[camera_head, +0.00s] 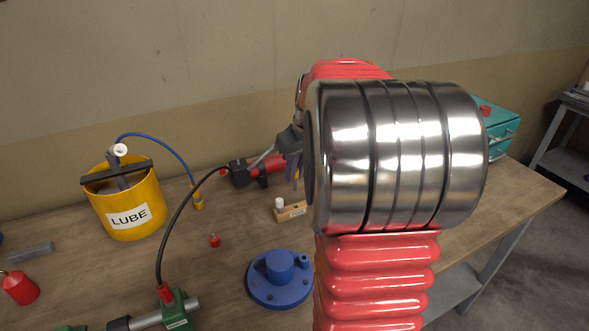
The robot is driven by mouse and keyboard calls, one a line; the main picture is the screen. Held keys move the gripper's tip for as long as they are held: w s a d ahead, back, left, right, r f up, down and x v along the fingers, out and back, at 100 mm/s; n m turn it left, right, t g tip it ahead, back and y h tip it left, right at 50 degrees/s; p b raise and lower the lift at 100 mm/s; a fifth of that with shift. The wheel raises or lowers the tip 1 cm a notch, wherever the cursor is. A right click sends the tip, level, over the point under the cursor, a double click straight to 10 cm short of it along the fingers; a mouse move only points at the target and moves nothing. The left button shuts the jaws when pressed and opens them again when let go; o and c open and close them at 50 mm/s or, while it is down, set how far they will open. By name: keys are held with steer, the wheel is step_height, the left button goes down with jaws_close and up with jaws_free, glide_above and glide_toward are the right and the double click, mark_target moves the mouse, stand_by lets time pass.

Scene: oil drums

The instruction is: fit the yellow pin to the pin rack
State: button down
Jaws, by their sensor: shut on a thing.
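The pin rack (293,212) is a small wooden block with a white-topped peg at its left end and a label on its front. It stands on the workbench in the middle, and its right end is hidden by my arm. My gripper (293,172) shows only in part at the left edge of my wrist, above and behind the rack in the picture. Its dark fingers point down and are shut. A small bit of yellow shows beside the fingers; most of the yellow pin is hidden by my wrist, so its tilt cannot be told.
A yellow LUBE bucket (130,215) with a blue hose stands left. A red tool (268,166) lies behind the rack, a blue flanged part (279,279) in front. A small red piece (214,240) and green-and-grey tool (176,310) are left. A teal drawer box (497,128) stands right.

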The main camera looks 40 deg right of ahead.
mark_target(295, 187)
steer(key=shift+f, duration=2.8)
steer(key=shift+s, duration=0.1)
steer(key=shift+f, duration=1.55)
steer(key=c, duration=1.6)
jaws_free()
steer(key=shift+r, duration=0.1)
steer(key=v, duration=1.3)
steer(key=shift+s+r, duration=0.15)
steer(key=shift+r, duration=0.1)
steer(key=shift+d, duration=0.1)
